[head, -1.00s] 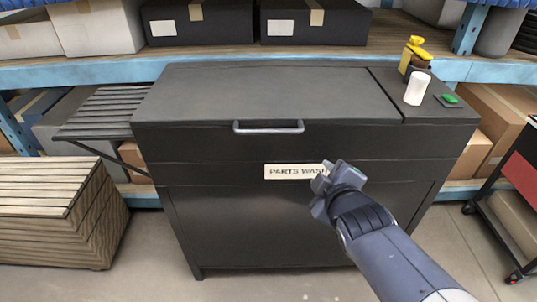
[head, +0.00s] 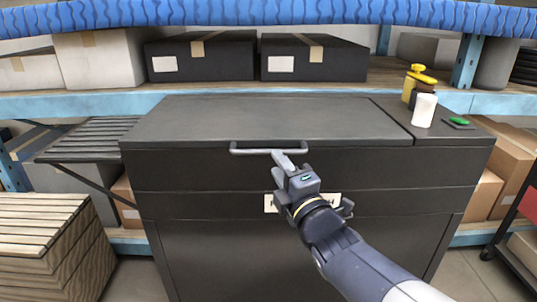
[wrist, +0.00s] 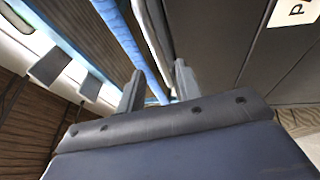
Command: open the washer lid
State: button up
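The parts washer is a dark grey cabinet with a flat lid (head: 270,118), which lies shut. A pale bar handle (head: 268,151) runs along the lid's front edge. My gripper (head: 284,161) is just in front of and below the handle, its tip close under the bar. I cannot tell whether it touches. In the wrist view my gripper (wrist: 159,85) shows two fingers apart with a gap between them. I cannot clearly make out the handle in that gap. My gripper and wrist hide most of the label (head: 271,203) on the front.
A white cup (head: 424,110), a yellow-topped bottle (head: 420,74) and a green button (head: 459,121) are on the right top, beside the lid. A shelf with black boxes (head: 200,58) stands behind. A slatted side shelf (head: 90,138) and wooden crate (head: 40,235) are left.

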aim_at(268, 152)
jog(key=x, duration=0.6)
jog(key=shift+w, duration=0.1)
grip_shut()
dwell(0.5)
